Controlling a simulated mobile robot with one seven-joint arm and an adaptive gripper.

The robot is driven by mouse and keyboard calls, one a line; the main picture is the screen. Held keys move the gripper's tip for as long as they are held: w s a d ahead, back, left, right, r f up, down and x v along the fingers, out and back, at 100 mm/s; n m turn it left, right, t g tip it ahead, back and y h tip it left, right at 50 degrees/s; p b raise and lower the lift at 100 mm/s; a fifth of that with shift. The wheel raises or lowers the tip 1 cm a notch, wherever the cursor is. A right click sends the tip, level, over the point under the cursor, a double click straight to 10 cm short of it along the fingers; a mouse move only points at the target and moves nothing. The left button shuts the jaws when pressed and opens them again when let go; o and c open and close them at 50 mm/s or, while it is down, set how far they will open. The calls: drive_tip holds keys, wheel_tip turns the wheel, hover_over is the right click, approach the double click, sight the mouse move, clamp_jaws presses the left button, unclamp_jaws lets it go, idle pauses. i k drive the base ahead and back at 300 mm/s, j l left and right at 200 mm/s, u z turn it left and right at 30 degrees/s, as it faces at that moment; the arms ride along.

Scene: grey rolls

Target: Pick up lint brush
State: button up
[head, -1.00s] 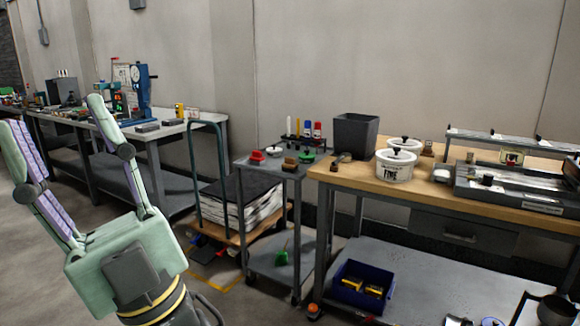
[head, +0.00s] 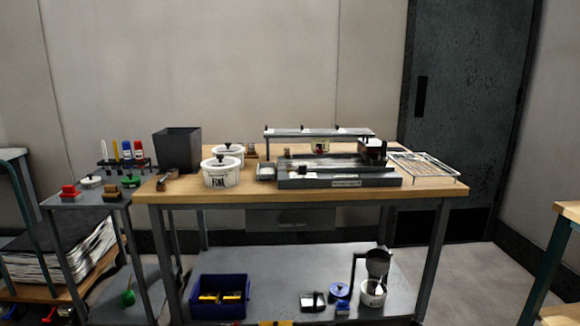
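A small brown-and-dark item (head: 168,178) lies at the left end of the wooden-topped workbench (head: 300,196), just in front of a dark grey bin. It looks like a brush with a handle, but it is too small to be sure it is the lint brush. A brown block (head: 112,192) that could also be a brush sits on the small grey cart (head: 84,201) to the left. My gripper is out of view.
White tubs (head: 221,172), the grey bin (head: 178,150), a flat grey machine (head: 338,181) and a wire rack (head: 425,168) crowd the bench top. A blue crate (head: 219,295) is on the lower shelf. Another bench edge (head: 567,210) stands at right.

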sight(111, 194)
drive_tip(key=i+u, duration=0.1)
drive_tip(key=u, duration=0.55)
drive_tip(key=i+u, duration=0.45)
drive_tip(key=i+l+u, duration=0.3)
drive_tip(key=i+u, duration=0.15)
drive_tip(key=i, duration=0.1)
